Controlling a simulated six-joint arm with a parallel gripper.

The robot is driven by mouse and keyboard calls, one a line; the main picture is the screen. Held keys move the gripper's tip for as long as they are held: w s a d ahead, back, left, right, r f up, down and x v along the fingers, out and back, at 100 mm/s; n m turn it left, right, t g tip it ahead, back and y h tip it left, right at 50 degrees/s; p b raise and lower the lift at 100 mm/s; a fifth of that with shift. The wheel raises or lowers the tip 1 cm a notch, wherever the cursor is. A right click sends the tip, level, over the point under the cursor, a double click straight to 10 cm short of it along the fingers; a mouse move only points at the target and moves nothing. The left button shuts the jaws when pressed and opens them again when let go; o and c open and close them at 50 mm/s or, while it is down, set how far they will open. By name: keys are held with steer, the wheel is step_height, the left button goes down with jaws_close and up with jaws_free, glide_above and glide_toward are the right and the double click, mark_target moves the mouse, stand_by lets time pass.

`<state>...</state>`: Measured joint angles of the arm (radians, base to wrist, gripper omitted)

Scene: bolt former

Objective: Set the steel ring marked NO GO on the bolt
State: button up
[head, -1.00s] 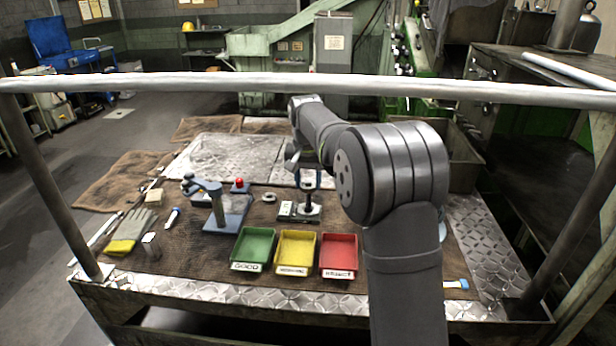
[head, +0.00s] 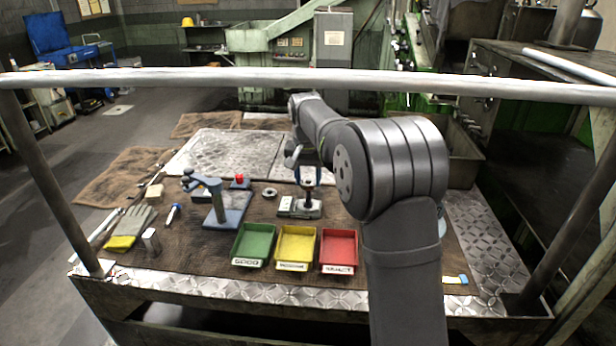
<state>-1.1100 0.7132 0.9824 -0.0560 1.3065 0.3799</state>
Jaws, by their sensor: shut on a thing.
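The dark bolt (head: 308,202) stands upright in a small grey fixture with a pale label block (head: 286,204), near the mat's middle. My gripper (head: 308,184), with blue fingers, points down right over the bolt. It is shut on what seems to be a steel ring, mostly hidden between the fingers; its marking cannot be read. I cannot tell whether this ring is around the bolt's top or just above it. Another steel ring (head: 269,192) lies flat on the mat left of the fixture; its marking is too small to read.
Green (head: 254,244), yellow (head: 295,247) and red (head: 338,250) trays stand in front of the fixture. A blue-grey bench gauge (head: 218,203) stands to the left, with gloves (head: 130,226) farther left. A rail (head: 300,82) crosses the view.

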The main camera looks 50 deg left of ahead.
steer(key=shift+f, duration=0.25)
stand_by(0.4)
steer(key=o, duration=1.1)
steer(key=shift+o, duration=0.2)
steer(key=shift+r, duration=3)
step_height(320, 180, down, 6)
steer(key=shift+r, duration=0.15)
